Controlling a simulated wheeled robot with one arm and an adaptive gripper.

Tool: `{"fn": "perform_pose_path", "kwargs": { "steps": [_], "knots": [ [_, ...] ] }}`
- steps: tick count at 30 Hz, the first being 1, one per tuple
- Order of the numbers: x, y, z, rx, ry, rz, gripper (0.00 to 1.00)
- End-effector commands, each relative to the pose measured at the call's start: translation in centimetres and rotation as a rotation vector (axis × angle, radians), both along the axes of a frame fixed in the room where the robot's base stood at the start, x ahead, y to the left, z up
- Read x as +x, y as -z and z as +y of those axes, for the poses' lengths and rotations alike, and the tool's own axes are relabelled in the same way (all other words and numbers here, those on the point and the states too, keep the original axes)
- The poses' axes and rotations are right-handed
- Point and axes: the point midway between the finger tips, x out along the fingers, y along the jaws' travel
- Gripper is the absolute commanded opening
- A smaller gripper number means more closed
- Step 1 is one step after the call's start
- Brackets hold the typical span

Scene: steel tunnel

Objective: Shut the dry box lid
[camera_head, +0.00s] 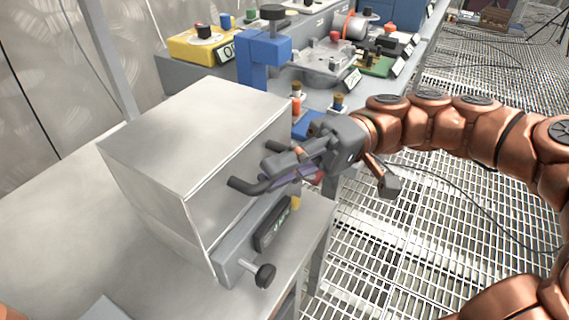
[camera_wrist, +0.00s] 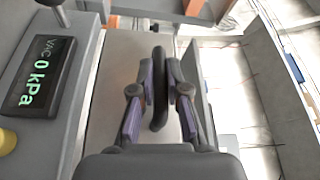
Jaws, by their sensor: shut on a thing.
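The dry box (camera_head: 165,140) is a silver metal box on the bench at left in the head view. Its front face (camera_head: 215,205) carries a dark bar handle (camera_head: 243,187). My gripper (camera_head: 288,170) is at this face and shut on the handle. In the wrist view the handle (camera_wrist: 159,92) stands between the two fingers of my gripper (camera_wrist: 160,75). A grey front panel below has a display (camera_head: 273,226) and a black knob (camera_head: 265,275); the display (camera_wrist: 42,75) reads VAC 0 kPa in the wrist view. I cannot tell whether the lid is fully seated.
Behind the box stand a blue clamp-like device (camera_head: 262,55), a yellow box (camera_head: 200,45) and several small instruments on the bench (camera_head: 60,220). A grated floor (camera_head: 375,260) lies to the right, with a black cable (camera_head: 470,200) on it.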

Motion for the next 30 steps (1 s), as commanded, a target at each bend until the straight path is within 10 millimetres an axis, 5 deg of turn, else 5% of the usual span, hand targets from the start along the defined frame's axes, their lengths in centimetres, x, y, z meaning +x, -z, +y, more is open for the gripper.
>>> {"fn": "perform_pose_path", "kwargs": {
  "steps": [6, 7, 14, 30],
  "knots": [
    [0.11, 0.97, -0.06, -0.020, 0.001, -0.007, 0.00],
    [0.11, 0.98, -0.06, -0.020, 0.002, -0.007, 0.16],
    [0.05, 0.85, -0.02, -0.017, 0.000, -0.006, 0.39],
    [0.84, 0.69, -0.89, -0.014, 0.003, -0.006, 0.39]
  ]
}}
